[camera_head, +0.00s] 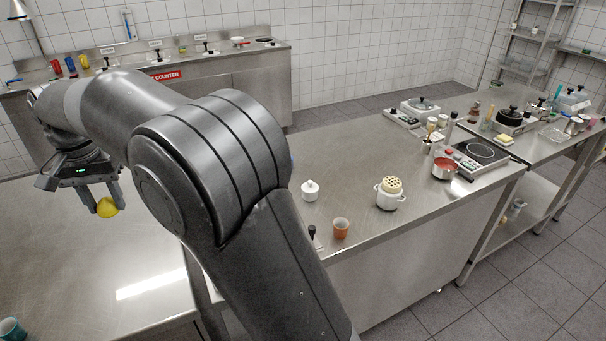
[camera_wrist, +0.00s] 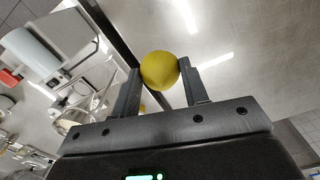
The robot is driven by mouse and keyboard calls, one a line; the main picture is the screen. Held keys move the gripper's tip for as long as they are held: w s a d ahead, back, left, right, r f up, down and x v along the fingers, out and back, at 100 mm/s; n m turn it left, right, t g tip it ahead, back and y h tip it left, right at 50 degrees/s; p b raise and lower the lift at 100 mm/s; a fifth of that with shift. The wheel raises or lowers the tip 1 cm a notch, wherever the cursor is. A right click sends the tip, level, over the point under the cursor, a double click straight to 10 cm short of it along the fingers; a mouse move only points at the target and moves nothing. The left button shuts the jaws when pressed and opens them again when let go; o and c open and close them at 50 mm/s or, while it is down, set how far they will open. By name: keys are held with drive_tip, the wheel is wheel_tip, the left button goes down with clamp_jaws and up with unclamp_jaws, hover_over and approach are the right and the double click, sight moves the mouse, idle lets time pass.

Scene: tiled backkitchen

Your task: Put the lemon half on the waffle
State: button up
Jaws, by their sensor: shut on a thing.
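My gripper (camera_head: 104,197) is at the left of the head view, above the bare left steel counter. It is shut on the yellow lemon half (camera_head: 107,208), which sits between the fingertips. In the wrist view the lemon half (camera_wrist: 160,70) shows its rounded yellow peel; its cut face is not visible. A round tan piece with a dotted or gridded surface, which looks like the waffle (camera_head: 392,183), rests tilted on the white pot (camera_head: 390,200) on the middle counter. My gripper is far to the left of it.
On the middle counter (camera_head: 330,270), an orange cup (camera_head: 340,228) and a white lidded jar (camera_head: 310,190) stand left of the pot. A red-filled saucepan (camera_head: 444,169) and a hotplate (camera_head: 480,151) are to its right. A teal cup (camera_head: 11,329) stands at the lower left.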

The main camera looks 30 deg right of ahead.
wheel_tip(320, 180, up, 4)
drive_tip(key=shift+d+r, duration=0.15)
drive_tip(key=shift+r, duration=0.1)
drive_tip(key=w+d+m, duration=0.2)
drive_tip(key=d+m, duration=0.3)
drive_tip(key=d, duration=1.6)
drive_tip(key=w+d+m, duration=0.3)
drive_tip(key=d+m, duration=0.1)
drive_tip(key=d, duration=1.7)
drive_tip(key=s+d+m, duration=0.4)
drive_tip(key=s+d, duration=0.7)
drive_tip(key=d, duration=0.5)
drive_tip(key=s+d+m, duration=0.5)
drive_tip(key=s+d, duration=0.6)
drive_tip(key=d, duration=0.4)
hover_over(392, 182)
wheel_tip(392, 182, down, 12)
drive_tip(key=shift+f, duration=2.15)
